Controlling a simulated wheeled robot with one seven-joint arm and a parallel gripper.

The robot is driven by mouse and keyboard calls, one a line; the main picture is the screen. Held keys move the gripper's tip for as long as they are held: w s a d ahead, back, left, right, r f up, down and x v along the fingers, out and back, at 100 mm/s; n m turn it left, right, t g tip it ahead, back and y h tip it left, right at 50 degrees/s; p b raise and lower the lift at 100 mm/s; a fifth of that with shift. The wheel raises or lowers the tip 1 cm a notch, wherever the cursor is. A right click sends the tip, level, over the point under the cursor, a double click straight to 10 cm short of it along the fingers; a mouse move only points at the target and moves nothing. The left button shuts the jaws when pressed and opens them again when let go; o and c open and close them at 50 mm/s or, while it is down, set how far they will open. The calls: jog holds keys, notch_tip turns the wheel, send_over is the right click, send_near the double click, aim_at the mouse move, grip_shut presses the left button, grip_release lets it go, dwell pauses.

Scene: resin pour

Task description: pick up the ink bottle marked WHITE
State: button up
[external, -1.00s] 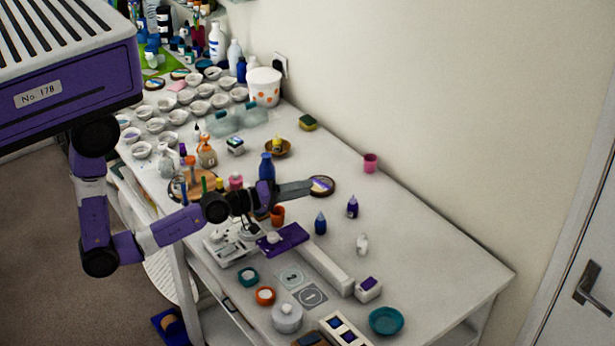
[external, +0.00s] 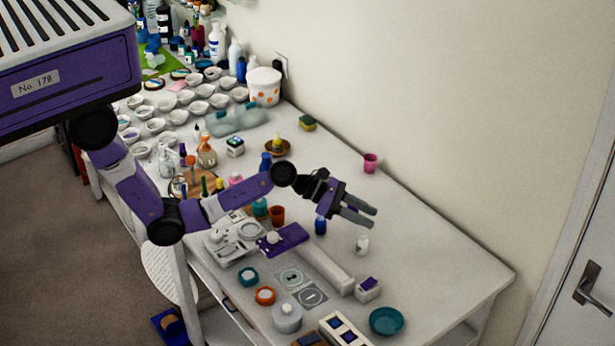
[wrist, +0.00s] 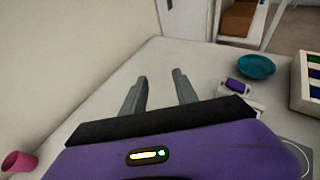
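A small white bottle (external: 362,245) stands upright on the white table, right of the middle in the external view. Its label is too small to read. My gripper (external: 372,217) is above the table, just behind the white bottle in the picture and apart from it. In the wrist view my gripper (wrist: 160,75) has its two grey fingers spread with nothing between them. The white bottle does not show in the wrist view. A blue bottle (external: 320,226) stands to its left, partly under my gripper.
A long white block (external: 327,269) and a small white box with a purple top (external: 368,289) lie in front. A teal dish (external: 386,321) is near the front edge. The table's right part is clear.

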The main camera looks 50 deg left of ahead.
aim_at(363, 243)
notch_tip(363, 243, down, 4)
jog(key=shift+r, duration=0.15)
notch_tip(363, 243, down, 3)
jog(key=shift+r, duration=0.15)
jog(key=shift+x, duration=1)
jog(key=shift+w+d+f, duration=0.25)
jog(key=shift+d+f, duration=0.05)
jog(key=shift+d, duration=0.05)
jog(key=shift+c, duration=0.5)
grip_shut()
